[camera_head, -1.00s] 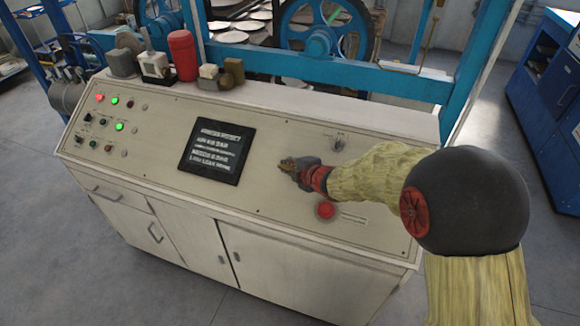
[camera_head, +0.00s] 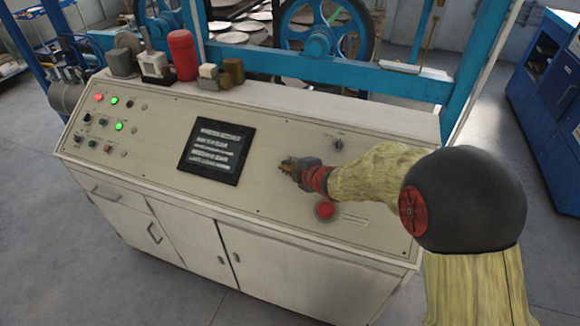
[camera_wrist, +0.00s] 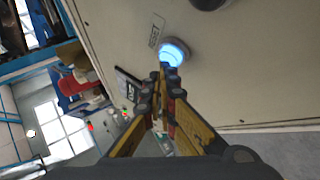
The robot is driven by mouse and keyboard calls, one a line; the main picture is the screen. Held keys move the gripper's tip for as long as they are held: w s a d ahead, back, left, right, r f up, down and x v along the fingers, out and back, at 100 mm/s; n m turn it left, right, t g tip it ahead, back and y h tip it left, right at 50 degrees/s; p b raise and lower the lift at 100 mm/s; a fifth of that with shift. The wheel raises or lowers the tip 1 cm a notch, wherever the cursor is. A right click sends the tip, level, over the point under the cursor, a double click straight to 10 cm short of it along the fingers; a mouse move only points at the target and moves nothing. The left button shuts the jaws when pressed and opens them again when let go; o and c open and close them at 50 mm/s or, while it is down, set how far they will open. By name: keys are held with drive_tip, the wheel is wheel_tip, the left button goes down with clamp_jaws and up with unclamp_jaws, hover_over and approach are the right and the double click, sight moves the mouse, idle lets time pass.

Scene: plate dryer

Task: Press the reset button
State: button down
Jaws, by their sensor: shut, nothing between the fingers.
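A round button glowing blue (camera_wrist: 174,52) sits on the cream panel in the wrist view, with a small label plate beside it. In the head view my gripper (camera_head: 286,165) is over the panel, right of the screen, and the blue button cannot be seen there. A red button (camera_head: 325,209) sits lower on the panel, below my wrist.
The sloped control console (camera_head: 270,120) carries a dark screen (camera_head: 217,151), a small knob (camera_head: 337,144) and several lamps at left. A red container (camera_head: 183,55) and small items stand on its top ledge. A blue frame (camera_head: 340,72) stands behind.

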drive_tip(key=shift+w+f, duration=0.2)
drive_tip(key=shift+f, duration=0.15)
idle(0.4)
drive_tip(key=shift+r, duration=0.1)
drive_tip(key=shift+s+r, duration=0.45)
drive_tip(key=shift+r, duration=0.2)
drive_tip(key=shift+a, duration=0.1)
drive_tip(key=r, duration=0.1)
drive_tip(key=s+r+p, duration=0.1)
drive_tip(key=r, duration=0.1)
drive_tip(key=s+r+p, duration=0.1)
drive_tip(key=shift+s+a+r, duration=0.15)
drive_tip(key=shift+s+a, duration=0.05)
drive_tip(key=shift+a, duration=0.2)
idle(0.8)
